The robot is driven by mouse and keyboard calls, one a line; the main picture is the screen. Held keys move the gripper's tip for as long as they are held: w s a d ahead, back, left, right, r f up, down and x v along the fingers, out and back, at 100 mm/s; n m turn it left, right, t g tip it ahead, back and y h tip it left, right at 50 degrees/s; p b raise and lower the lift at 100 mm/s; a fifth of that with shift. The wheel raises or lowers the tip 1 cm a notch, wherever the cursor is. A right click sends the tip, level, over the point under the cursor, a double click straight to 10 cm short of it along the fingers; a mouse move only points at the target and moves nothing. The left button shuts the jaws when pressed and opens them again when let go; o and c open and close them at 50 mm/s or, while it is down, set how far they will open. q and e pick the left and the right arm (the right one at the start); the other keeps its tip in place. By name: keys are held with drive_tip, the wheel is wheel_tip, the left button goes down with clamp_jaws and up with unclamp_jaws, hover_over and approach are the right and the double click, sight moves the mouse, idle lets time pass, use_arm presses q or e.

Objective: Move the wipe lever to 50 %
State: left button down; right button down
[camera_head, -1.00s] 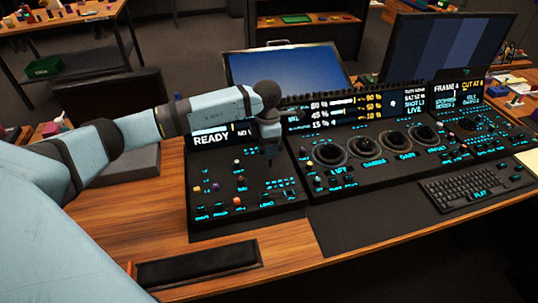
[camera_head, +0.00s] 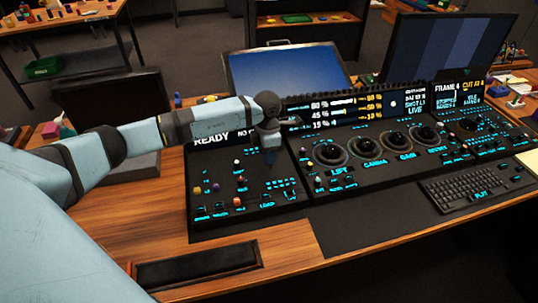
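The black control panel has a left section (camera_head: 212,172) with small coloured knobs, buttons and cyan labels. I cannot tell which small control is the wipe lever, as the labels are too small to read surely. My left gripper (camera_head: 271,158) points down over the right part of this left section, below the READY screen (camera_head: 212,137). It hides a patch of the panel there. Its fingers are small and dark, so I cannot tell whether they are open or shut, or whether they touch anything. My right gripper is not in view.
The middle section has several large round trackballs (camera_head: 330,153), marked LIFT, GAMMA and GAIN. A keyboard (camera_head: 477,188) lies at the right front. Monitors (camera_head: 287,68) stand behind. A black pad (camera_head: 198,266) lies at the wooden desk's front edge.

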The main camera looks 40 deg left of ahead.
use_arm(q)
drive_tip(key=shift+s+d+f, duration=0.15)
drive_tip(key=shift+d+f, duration=0.05)
drive_tip(key=shift+a+g+h, duration=0.1)
drive_tip(key=shift+g+h, duration=0.4)
drive_tip(key=c, duration=1)
unclamp_jaws()
drive_tip(key=shift+r, duration=0.15)
drive_tip(key=shift+w+a+r, duration=0.15)
drive_tip(key=shift+w+r, duration=0.1)
drive_tip(key=shift+r, duration=0.1)
drive_tip(key=v, duration=1.3)
drive_tip(key=shift+s, duration=0.15)
drive_tip(key=shift+r, duration=0.1)
